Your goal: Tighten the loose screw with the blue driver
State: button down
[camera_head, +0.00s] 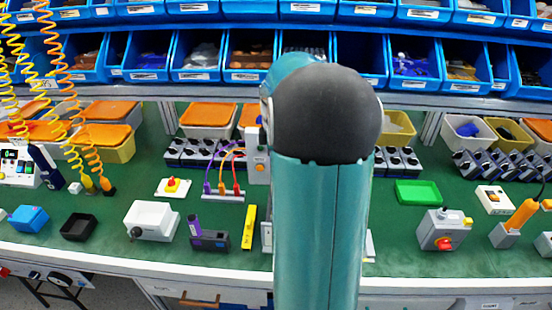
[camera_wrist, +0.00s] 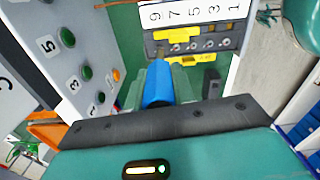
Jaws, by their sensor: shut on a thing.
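In the wrist view, the blue driver (camera_wrist: 158,84) is held in my gripper (camera_wrist: 160,88), which is shut on its handle. The driver points away from my palm toward a dark terminal block (camera_wrist: 238,29) with a white numbered strip (camera_wrist: 195,13). Its tip is near the left end of a row of several small screws (camera_wrist: 193,46). I cannot tell whether the tip touches a screw, or which screw is loose. In the head view, my arm hides the gripper, the driver and the block.
A grey panel (camera_wrist: 62,22) with green buttons stands close on the left in the wrist view. Yellow pieces (camera_wrist: 174,33) sit on the block. In the head view, the green bench (camera_head: 400,215) holds switches, a grey box with a red knob (camera_head: 442,230) and blue bins (camera_head: 200,57) behind.

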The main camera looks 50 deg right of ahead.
jog(key=n, duration=0.6)
jog(key=shift+n, duration=0.4)
jog(key=shift+f, duration=0.45)
dwell(0.3)
jog(key=m, duration=0.8)
dwell(0.7)
